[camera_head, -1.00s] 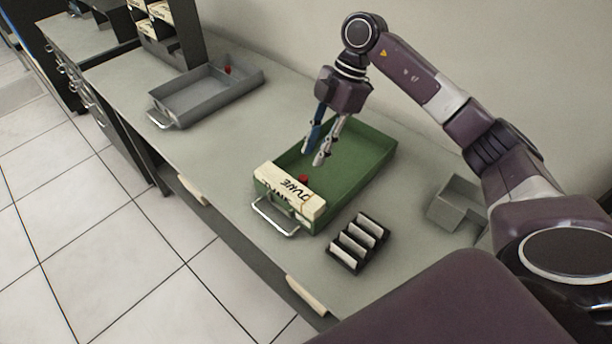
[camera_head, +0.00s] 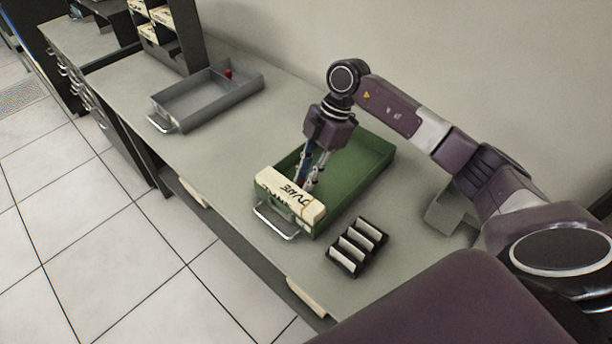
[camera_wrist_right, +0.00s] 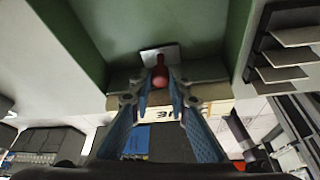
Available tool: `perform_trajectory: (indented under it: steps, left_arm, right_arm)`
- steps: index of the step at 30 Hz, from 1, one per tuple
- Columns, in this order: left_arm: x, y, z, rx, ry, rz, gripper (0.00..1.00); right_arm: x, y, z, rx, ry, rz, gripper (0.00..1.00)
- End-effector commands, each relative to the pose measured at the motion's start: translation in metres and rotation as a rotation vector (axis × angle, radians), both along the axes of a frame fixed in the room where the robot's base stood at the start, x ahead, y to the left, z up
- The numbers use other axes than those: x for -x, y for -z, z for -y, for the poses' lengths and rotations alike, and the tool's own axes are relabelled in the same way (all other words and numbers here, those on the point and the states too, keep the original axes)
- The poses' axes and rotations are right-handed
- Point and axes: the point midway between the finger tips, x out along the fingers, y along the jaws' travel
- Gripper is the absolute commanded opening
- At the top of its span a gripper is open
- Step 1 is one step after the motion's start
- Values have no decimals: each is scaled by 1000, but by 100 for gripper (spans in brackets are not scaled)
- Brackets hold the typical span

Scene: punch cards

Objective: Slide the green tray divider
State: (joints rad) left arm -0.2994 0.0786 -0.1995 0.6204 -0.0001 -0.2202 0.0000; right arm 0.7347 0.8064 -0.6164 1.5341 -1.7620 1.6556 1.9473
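The green tray (camera_head: 365,165) stands on the counter with a block of cards (camera_head: 290,196) marked in black at its handle end. The divider shows in the right wrist view as a small pale plate (camera_wrist_right: 160,54) with a red knob (camera_wrist_right: 160,74). My right gripper (camera_head: 308,185) points down inside the tray just behind the cards. In the right wrist view, its fingertips (camera_wrist_right: 160,84) are apart on either side of the red knob, with no clear grip on it. In the head view the fingers mostly hide the knob. My left gripper is not in view.
A grey tray (camera_head: 207,100) with a red knob stands farther left on the counter. A black rack (camera_head: 357,246) with pale cards is close to the green tray's right side. A grey box (camera_head: 447,212) sits at right, partly behind my arm. A wall bounds the back.

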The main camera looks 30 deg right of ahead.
Motion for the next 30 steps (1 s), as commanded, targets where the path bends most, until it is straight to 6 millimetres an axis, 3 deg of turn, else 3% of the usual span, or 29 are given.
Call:
perform_trajectory:
  steps: [11, 14, 24, 30]
  left_arm:
    - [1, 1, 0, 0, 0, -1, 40]
    - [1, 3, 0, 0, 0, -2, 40]
    - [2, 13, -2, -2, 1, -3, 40]
    - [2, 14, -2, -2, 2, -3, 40]
  right_arm:
    - [-1, 0, 3, 1, 1, 1, 0]
    - [-7, 0, 17, 2, 5, 0, 0]
    - [-34, 0, 93, 2, 5, 2, 0]
    - [-39, -1, 109, 0, 2, 4, 0]
